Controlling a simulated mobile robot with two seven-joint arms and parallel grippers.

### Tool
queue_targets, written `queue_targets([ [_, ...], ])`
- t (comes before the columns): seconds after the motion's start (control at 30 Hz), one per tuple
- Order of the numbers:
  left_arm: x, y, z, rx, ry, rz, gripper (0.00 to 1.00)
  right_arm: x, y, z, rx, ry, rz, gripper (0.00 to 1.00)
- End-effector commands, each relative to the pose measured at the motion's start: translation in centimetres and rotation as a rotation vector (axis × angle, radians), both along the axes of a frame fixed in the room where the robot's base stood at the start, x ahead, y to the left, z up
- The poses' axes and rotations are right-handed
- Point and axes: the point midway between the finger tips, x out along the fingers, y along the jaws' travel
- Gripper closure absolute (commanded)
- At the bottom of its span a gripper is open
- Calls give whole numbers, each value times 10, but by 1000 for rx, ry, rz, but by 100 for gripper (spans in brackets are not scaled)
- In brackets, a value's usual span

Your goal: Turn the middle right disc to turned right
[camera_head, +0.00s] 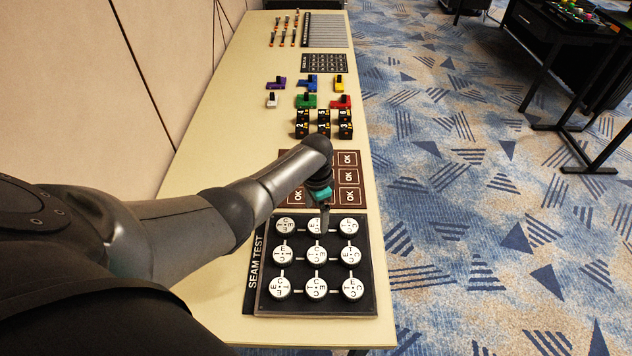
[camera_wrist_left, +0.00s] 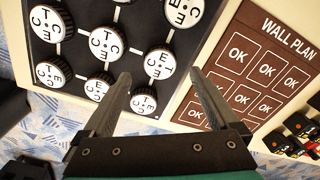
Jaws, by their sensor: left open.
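The SEAM TEST board (camera_head: 262,300) is black with three rows of white lettered discs. Its title runs up the picture's left side, so the board's right edge faces the top of the head view. Read that way, the middle right disc (camera_head: 316,225) is the middle one of the far row, partly covered by a finger. It also shows in the left wrist view (camera_wrist_left: 159,60). My left gripper (camera_head: 325,222) is over this disc, pointing down. In the wrist view its open fingers (camera_wrist_left: 158,75) are either side of the disc's near part; contact is unclear. My right gripper is out of view.
A brown WALL PLAN board with OK tiles (camera_head: 349,177) lies just beyond, partly under my arm. Black numbered blocks (camera_head: 323,123) and coloured pieces (camera_head: 307,101) stand farther along the table (camera_head: 215,150). A wall panel (camera_head: 130,60) borders the left side.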

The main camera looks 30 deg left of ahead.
Motion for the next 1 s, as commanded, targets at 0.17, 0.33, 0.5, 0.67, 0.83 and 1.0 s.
queue_targets([
  [0.17, 0, 1, 41, 0, -1, 0, 6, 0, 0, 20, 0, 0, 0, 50],
  [0.33, 0, 0, 72, -1, -2, 0, 6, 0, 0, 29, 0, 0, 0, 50],
  [0.5, 0, 0, 93, 0, 0, 0, 6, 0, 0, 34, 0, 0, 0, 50],
  [0.67, 0, 0, 102, 0, 1, 1, 6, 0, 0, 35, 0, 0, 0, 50],
  [0.83, -1, 0, 102, -1, 2, 1, 6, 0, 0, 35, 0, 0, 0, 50],
  [1.0, 0, 0, 102, 0, 1, 1, 6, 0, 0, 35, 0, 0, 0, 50],
])
